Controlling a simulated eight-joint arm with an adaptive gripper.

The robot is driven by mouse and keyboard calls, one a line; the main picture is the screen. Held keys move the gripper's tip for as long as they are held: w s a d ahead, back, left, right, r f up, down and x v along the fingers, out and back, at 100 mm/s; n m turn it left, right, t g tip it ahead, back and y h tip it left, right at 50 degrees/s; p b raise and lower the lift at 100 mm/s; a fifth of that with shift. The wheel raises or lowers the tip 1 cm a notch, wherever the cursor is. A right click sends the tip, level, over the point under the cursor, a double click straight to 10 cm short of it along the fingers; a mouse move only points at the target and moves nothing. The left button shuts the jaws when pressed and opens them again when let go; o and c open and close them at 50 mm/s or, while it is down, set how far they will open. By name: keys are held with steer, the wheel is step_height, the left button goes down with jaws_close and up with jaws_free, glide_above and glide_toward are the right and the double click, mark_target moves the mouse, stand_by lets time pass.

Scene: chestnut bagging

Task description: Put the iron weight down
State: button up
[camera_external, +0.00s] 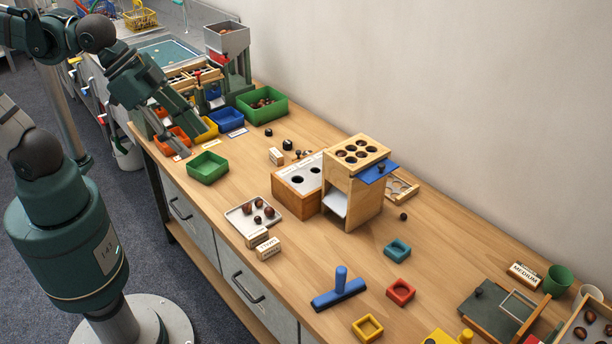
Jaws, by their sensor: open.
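My gripper (186,136) is at the far left of the bench, pointing down beside the orange bin (178,142) and the yellow bin (207,131). It is open, and I see nothing held in it, though its fingers are small and partly hidden here.
A green bin with chestnuts (282,99), a blue bin (227,123) and an empty green tray (208,178) are near my gripper. A metal tray with chestnuts (236,217) and a wooden sorting box (342,205) stand mid-bench.

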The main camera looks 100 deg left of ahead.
steer(key=shift+s+d+f+n+t, duration=0.15)
steer(key=shift+s+d+f+n, duration=0.1)
steer(key=shift+s+d, duration=0.3)
steer(key=shift+s+d+f+n+t, duration=0.15)
steer(key=shift+s+d+f+n, duration=0.15)
steer(key=shift+s, duration=0.45)
